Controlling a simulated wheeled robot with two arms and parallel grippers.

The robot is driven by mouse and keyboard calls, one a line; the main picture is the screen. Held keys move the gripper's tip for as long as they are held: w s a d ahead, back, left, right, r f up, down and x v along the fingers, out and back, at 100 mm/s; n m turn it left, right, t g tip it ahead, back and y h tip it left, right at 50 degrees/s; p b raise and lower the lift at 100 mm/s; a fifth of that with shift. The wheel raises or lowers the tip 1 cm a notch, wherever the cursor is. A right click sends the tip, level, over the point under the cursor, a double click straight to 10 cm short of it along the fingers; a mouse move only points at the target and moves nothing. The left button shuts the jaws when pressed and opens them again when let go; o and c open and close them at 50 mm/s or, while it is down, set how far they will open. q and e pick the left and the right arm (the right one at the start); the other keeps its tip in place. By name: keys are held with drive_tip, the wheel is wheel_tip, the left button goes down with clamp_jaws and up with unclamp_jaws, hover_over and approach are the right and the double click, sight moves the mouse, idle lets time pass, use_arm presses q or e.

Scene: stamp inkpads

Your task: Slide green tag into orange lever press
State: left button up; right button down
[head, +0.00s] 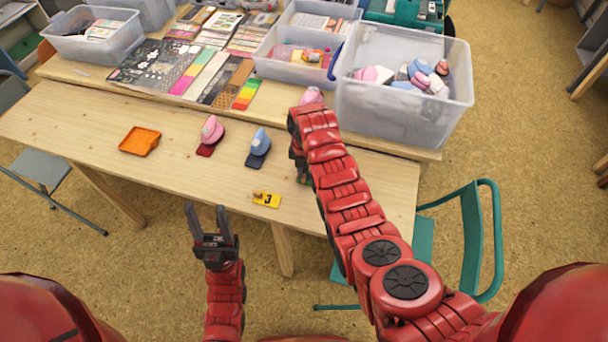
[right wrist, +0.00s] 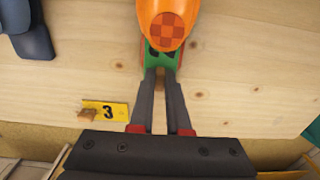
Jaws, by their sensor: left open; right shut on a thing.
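The orange lever press (right wrist: 168,24) is at the top middle of the right wrist view, with a checkered round top. The green tag (right wrist: 148,58) lies at its foot, partly under the orange body, so how deep it sits cannot be told. My right gripper (right wrist: 160,76) is shut on the tag's near end, where a small brown grip shows between the fingers. In the head view my right arm hides the press. My left gripper (head: 205,211) is open and empty, in front of the table's near edge.
A yellow tag marked 3 (head: 270,201) lies left of my right gripper. A blue press (head: 259,144), a pink press (head: 211,131) and an orange tray (head: 139,141) stand further left. Clear bins (head: 405,110) line the back. The table's front left is clear.

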drive_tip(key=c, duration=0.8)
unclamp_jaws()
drive_tip(key=shift+r+p, duration=0.45)
drive_tip(key=shift+r, duration=0.8)
drive_tip(key=shift+r+p, duration=0.5)
drive_tip(key=shift+r, duration=1.8)
